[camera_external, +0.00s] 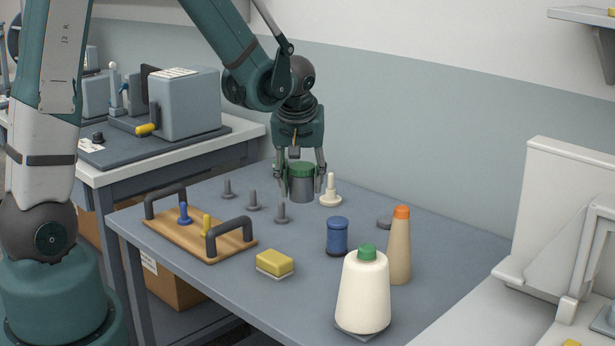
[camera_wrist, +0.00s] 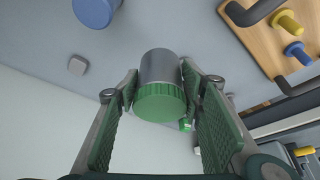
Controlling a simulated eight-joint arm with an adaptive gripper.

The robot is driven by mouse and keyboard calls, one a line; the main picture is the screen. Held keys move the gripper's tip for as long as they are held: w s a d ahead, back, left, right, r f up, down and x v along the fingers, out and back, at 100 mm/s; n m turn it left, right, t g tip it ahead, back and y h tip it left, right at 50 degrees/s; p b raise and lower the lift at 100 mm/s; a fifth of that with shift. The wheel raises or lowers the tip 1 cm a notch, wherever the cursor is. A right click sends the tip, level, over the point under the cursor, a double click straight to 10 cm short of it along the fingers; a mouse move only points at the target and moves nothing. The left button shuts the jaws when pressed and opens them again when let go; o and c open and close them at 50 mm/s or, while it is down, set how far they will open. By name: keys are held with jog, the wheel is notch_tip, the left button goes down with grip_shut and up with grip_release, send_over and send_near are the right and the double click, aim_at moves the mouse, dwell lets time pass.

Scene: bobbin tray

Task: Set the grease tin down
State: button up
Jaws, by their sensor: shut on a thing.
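The grease tin (camera_external: 302,188) is a grey cylinder with a green ribbed lid, upright towards the back of the grey-blue table (camera_external: 300,228). My gripper (camera_external: 301,180) points down over it, shut on its sides. In the wrist view the tin (camera_wrist: 158,68) sits between the two green-padded fingers of my gripper (camera_wrist: 160,85), lid towards the camera. Its base is at or just above the table; I cannot tell whether it touches.
A cream spindle (camera_external: 330,192) stands just right of the tin. Several grey pegs (camera_external: 253,202) stand to its left. A wooden tray (camera_external: 185,237) with dark handles is at left. A blue bobbin (camera_external: 337,237), yellow sponge (camera_external: 275,262), white cone (camera_external: 363,295) and tan cone (camera_external: 399,250) stand nearer.

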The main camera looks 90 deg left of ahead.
jog(key=shift+f, duration=0.1)
jog(key=shift+f+b, duration=0.55)
jog(key=shift+f, duration=2.3)
jog(key=shift+f, duration=0.15)
jog(key=shift+f+b, duration=0.4)
jog(key=shift+f, duration=1.5)
jog(key=shift+f, duration=0.15)
jog(key=o, duration=1)
